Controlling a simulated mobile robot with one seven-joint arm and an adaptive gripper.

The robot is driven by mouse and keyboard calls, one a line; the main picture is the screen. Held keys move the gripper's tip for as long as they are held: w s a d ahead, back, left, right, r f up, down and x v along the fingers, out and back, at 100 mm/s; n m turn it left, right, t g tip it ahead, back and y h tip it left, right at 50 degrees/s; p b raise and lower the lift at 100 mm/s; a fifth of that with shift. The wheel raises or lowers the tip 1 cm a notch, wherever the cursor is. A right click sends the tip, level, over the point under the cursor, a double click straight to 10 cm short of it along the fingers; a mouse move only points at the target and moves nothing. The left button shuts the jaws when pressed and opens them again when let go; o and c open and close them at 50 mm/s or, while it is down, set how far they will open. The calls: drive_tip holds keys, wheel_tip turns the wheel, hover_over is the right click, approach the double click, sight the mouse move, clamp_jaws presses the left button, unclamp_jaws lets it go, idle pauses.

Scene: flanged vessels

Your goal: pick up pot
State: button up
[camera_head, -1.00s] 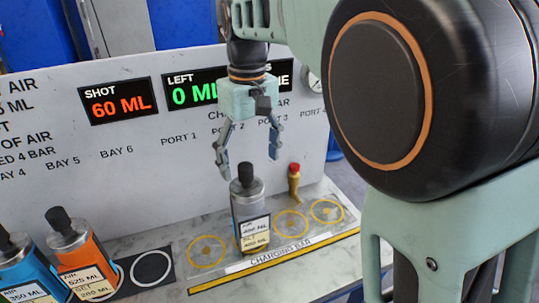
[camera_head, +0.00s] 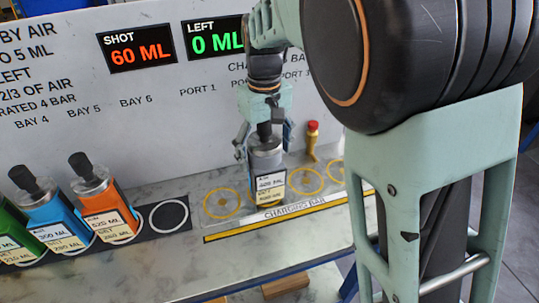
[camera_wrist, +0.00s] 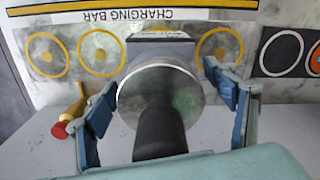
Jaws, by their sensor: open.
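The pot is a grey metal vessel (camera_head: 266,160) with a black neck on top and a cream label on its front. It stands upright on the charging bar (camera_head: 290,211), in the row of yellow port circles. In the wrist view the vessel (camera_wrist: 182,98) shows its round top and black neck between the fingers. My gripper (camera_head: 264,150) is open around the upper part of the vessel, one finger on each side. In the wrist view my gripper (camera_wrist: 170,105) shows gaps beside the vessel; contact is not visible.
Orange (camera_head: 104,204), blue (camera_head: 52,215) and green (camera_head: 10,240) vessels stand in bays at the left. An empty white-ringed bay (camera_head: 169,216) lies right of the orange one. A red-topped brass valve (camera_head: 312,140) stands right of my gripper. A white panel rises behind.

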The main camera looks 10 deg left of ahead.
clamp_jaws()
idle(0.7)
